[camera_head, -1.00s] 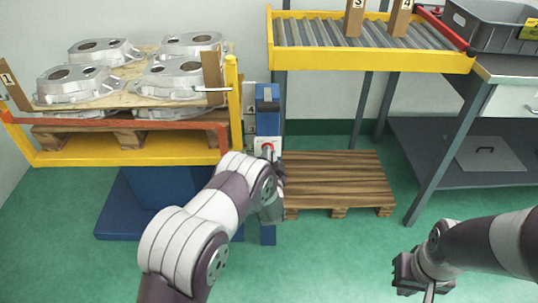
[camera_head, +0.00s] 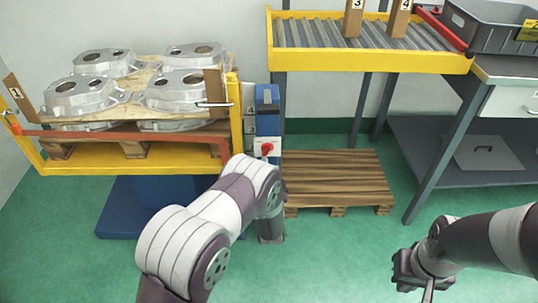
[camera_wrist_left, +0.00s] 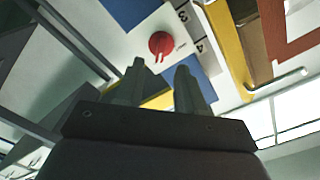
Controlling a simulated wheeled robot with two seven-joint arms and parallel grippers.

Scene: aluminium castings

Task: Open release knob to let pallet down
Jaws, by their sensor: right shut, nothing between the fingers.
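The red release knob (camera_head: 267,149) sits on a white plate on the blue column (camera_head: 267,117). It also shows in the left wrist view (camera_wrist_left: 160,45), beyond my fingers and clear of them. The pallet (camera_head: 137,149) carries several aluminium castings (camera_head: 82,97) on a board, inside the yellow lift frame (camera_head: 130,168). My left gripper (camera_head: 271,232) is below the knob, apart from it. Its two fingers (camera_wrist_left: 162,88) stand apart with nothing between them. My right gripper (camera_head: 427,290) is shut and empty at the lower right, far from the knob.
An empty wooden pallet (camera_head: 337,176) lies on the floor right of the column. A yellow-edged roller conveyor (camera_head: 370,61) stands above it. A grey workbench (camera_head: 510,72) with a grey crate (camera_head: 490,28) is at the right. The green floor in front is clear.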

